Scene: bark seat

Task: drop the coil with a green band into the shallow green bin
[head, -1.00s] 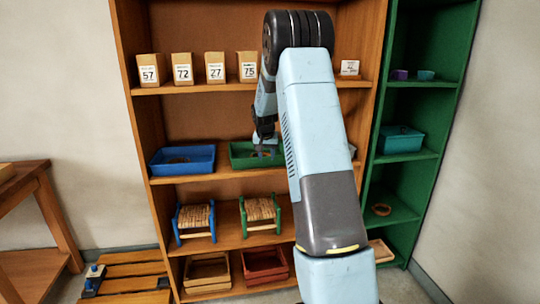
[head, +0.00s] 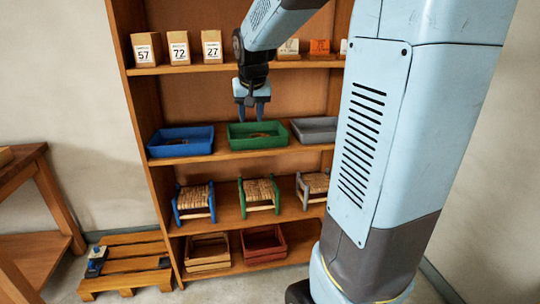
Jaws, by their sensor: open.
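The shallow green bin (head: 240,143) stands on the middle shelf, between a blue bin and a grey bin. A small brownish thing (head: 260,135) lies inside it; it looks like a coil, but I cannot make out a green band. My gripper (head: 252,116) is above the green bin, pointing down. Its fingers are open and apart, with nothing visible between them. The fingertips are close above the bin's back part.
The blue bin (head: 180,149) is to the left and the grey bin (head: 316,138) to the right. Numbered boxes (head: 179,47) stand on the shelf above. Small woven stools (head: 259,195) and wooden crates (head: 207,265) fill the lower shelves. My arm hides the right side.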

